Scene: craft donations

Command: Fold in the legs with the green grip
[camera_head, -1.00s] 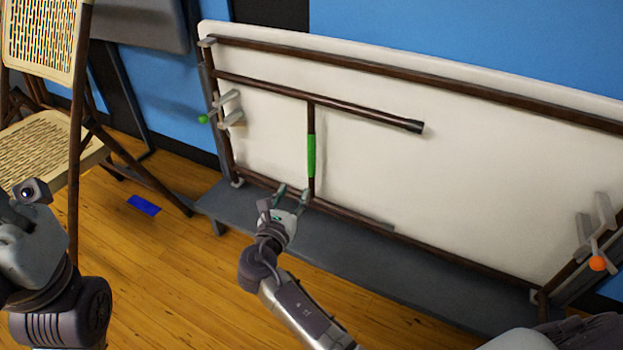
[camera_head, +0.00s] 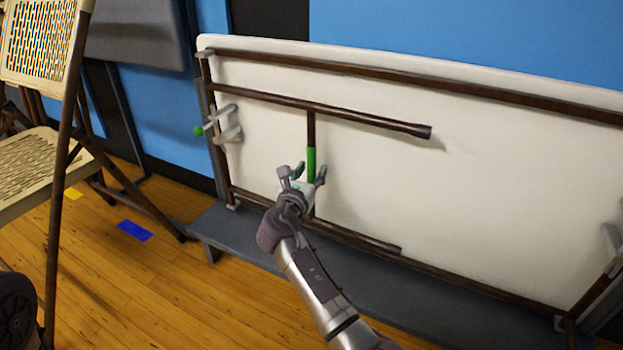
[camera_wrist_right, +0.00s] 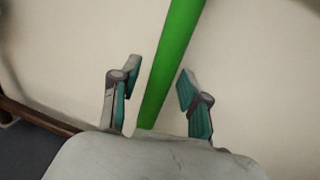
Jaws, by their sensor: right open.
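The green grip (camera_head: 311,161) is a sleeve on the brown crossbar of a folding table's leg frame (camera_head: 330,112). The white tabletop (camera_head: 480,190) stands on its long edge, its underside facing me. The leg frame lies close along the underside. My right gripper (camera_head: 308,173) is open at the lower end of the green grip. In the right wrist view, the green grip (camera_wrist_right: 172,62) runs between the two open fingers (camera_wrist_right: 158,85), with a gap on each side. The gripper's palm hides the bar's lower end. My left gripper is out of view.
A grey ledge (camera_head: 365,268) supports the table. A lever with a green knob (camera_head: 198,131) sits at the left end. A beige folding chair (camera_head: 45,170) stands at left. Blue tape (camera_head: 135,231) marks the wooden floor. Brown rails border the tabletop.

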